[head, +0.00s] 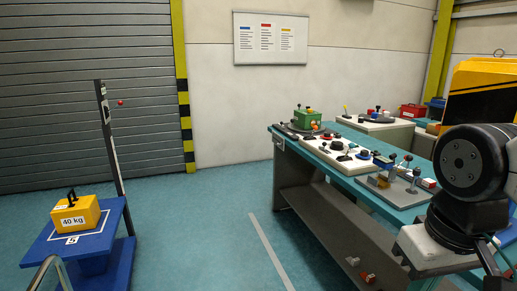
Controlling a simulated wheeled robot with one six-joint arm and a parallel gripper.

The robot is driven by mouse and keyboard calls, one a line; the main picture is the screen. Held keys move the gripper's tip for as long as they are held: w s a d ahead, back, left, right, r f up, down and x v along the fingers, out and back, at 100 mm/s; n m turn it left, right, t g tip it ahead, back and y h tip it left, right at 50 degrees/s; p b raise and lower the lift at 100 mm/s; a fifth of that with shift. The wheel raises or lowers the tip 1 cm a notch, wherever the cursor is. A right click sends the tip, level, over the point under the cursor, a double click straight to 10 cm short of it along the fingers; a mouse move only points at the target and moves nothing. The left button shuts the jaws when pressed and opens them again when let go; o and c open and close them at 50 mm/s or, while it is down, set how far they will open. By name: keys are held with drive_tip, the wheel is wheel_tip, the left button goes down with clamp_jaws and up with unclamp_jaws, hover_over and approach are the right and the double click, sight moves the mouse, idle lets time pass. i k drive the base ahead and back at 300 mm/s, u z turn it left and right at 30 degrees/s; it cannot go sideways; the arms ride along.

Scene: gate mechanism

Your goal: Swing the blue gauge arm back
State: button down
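A small blue bar (383,162), which looks like the blue gauge arm, shows on a fixture (385,188) with a grey base on the teal-topped workbench (400,213) at the right. The fixture also has a tan or yellow block and dark-knobbed posts. The bar is too small to tell its exact angle or how it is joined. My gripper is not in view; only a dark joint of my arm shows at the right edge, in front of part of the bench.
Pale panels (330,155) with knobs and levers and a green box (305,118) stand farther back on the bench. A blue stand (62,245) with a yellow 40 kg weight (75,217) is at left. Floor (200,235) between stand and bench is clear.

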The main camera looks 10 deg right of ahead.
sight(409, 157)
drive_tip(key=u, duration=0.5)
drive_tip(key=k, duration=0.65)
drive_tip(key=u, duration=0.55)
drive_tip(key=i, duration=1.55)
drive_tip(key=z, duration=0.6)
drive_tip(key=i, duration=1.35)
drive_tip(key=z, duration=1.75)
drive_tip(key=i, duration=0.85)
drive_tip(key=z, duration=0.75)
drive_tip(key=k, duration=0.5)
drive_tip(key=z, duration=0.25)
